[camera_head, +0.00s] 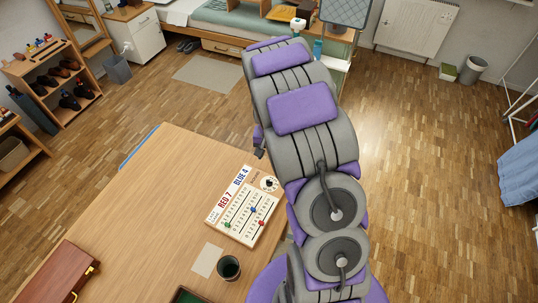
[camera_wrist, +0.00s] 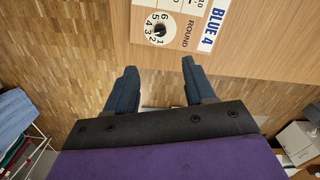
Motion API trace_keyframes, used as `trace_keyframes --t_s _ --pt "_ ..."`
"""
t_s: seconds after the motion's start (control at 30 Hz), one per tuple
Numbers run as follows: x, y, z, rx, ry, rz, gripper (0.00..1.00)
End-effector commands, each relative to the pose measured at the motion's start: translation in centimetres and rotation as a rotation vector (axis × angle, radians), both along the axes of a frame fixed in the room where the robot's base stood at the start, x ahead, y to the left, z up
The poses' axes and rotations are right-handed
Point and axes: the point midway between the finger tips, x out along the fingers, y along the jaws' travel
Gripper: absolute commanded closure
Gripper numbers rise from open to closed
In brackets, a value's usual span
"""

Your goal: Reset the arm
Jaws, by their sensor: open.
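My gripper (camera_wrist: 158,78) shows in the wrist view with its two dark blue fingers spread apart and nothing between them. My purple and grey arm (camera_head: 305,108) is raised over the right edge of the wooden table (camera_head: 165,185) in the head view. The gripper is mostly hidden behind the arm there; only a small dark part shows at its left side. A white score board (camera_head: 243,207) lies flat on the table just left of the arm. Its round dial and "BLUE 4" print also show at the top of the wrist view (camera_wrist: 172,22), beyond the fingertips.
A dark cup (camera_head: 229,267), a paper sheet (camera_head: 207,260) and a brown case (camera_head: 62,275) are on the table. A white drawer cabinet (camera_head: 146,40) and a shoe rack (camera_head: 66,75) stand at the back left. The wooden floor (camera_head: 420,170) right of the arm is clear.

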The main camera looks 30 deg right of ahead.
Motion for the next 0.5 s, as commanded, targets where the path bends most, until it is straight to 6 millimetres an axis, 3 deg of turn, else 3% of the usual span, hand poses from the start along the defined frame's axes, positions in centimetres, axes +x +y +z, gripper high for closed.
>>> trace_keyframes --t_s 0.37,0.5 --pt "0.0 0.0 0.0 0.0 0.0 0.0 0.46" --pt "-0.4 0.5 1.1 0.0 0.0 0.013 0.46"
